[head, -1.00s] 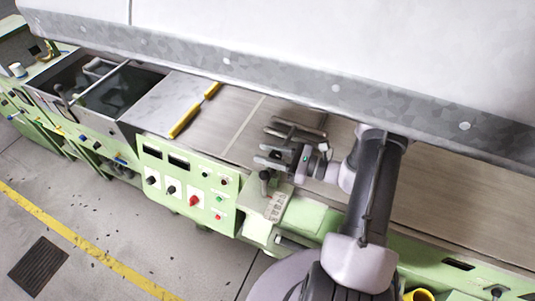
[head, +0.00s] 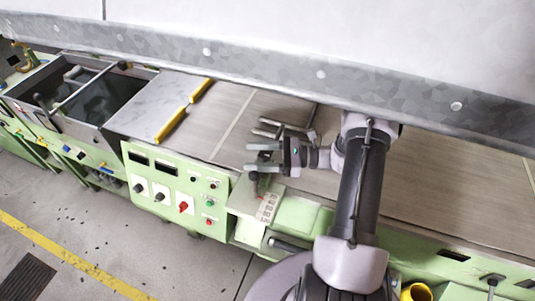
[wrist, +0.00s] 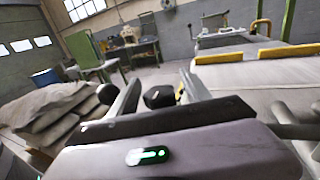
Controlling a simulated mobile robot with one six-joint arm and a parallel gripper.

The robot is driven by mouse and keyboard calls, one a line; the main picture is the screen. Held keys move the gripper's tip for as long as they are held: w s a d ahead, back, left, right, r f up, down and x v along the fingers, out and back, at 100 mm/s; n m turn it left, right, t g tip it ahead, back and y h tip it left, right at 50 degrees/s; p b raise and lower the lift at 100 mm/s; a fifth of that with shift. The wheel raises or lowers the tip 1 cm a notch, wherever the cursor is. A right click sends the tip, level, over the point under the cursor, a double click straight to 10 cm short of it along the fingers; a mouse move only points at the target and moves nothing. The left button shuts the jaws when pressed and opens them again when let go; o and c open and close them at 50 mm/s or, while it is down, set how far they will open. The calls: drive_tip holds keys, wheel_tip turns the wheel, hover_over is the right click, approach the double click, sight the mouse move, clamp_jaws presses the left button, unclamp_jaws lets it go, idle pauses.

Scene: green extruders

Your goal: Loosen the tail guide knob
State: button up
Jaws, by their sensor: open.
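A dark knob (head: 255,178) stands on a short post at the machine's front edge, just right of the control panel; I take it to be the tail guide knob. My gripper (head: 254,157) points left at the post, with its two fingers apart and empty. In the head view the fingers partly cover the top of the post. In the wrist view a black knob (wrist: 158,97) shows between the open fingers of my gripper (wrist: 160,88). I cannot tell whether either finger touches it.
A green control panel (head: 178,188) with knobs stands left of the gripper. Metal guide bars (head: 285,126) lie just behind it over the belt (head: 225,108). Yellow bars (head: 172,122) lie further left. A large grey hood (head: 300,50) overhangs the back. Open floor (head: 130,235) lies in front.

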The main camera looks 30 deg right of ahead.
drive_tip(key=p+v, duration=0.1)
drive_tip(key=v, duration=1.6)
drive_tip(key=shift+s+d, duration=0.15)
drive_tip(key=shift+d, duration=0.05)
